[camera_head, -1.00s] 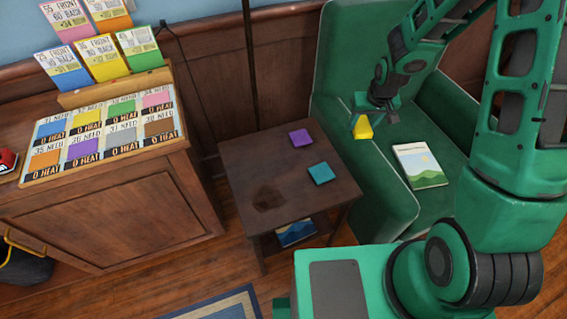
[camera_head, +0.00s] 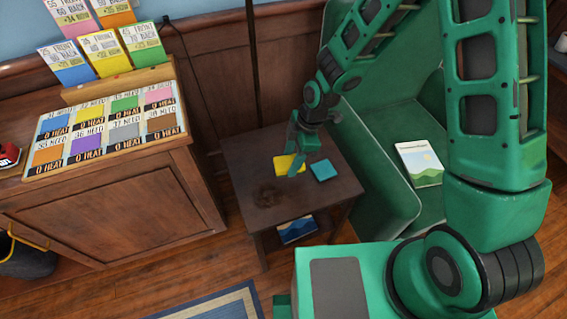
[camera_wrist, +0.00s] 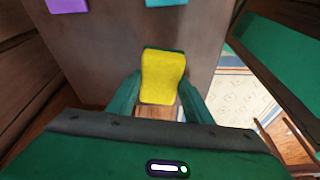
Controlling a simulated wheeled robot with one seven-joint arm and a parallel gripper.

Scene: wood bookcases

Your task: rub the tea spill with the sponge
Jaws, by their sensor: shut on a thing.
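The yellow sponge (camera_head: 287,162) is held between the fingers of my gripper (camera_head: 293,166), which is shut on it. It also shows in the wrist view (camera_wrist: 163,80), with a thin dark green layer at its far edge. The tea spill (camera_head: 267,196) is a dark brown patch on the small dark wooden table (camera_head: 320,202). The sponge is above the table, just behind and to the right of the spill in the head view. I cannot tell whether it touches the tabletop. The spill cannot be made out in the wrist view.
A teal square (camera_head: 324,170) lies on the table right of the sponge. A purple square (camera_wrist: 67,4) shows in the wrist view. A green armchair (camera_head: 382,190) with a booklet (camera_head: 419,163) stands right; a wooden cabinet (camera_head: 120,205) stands left.

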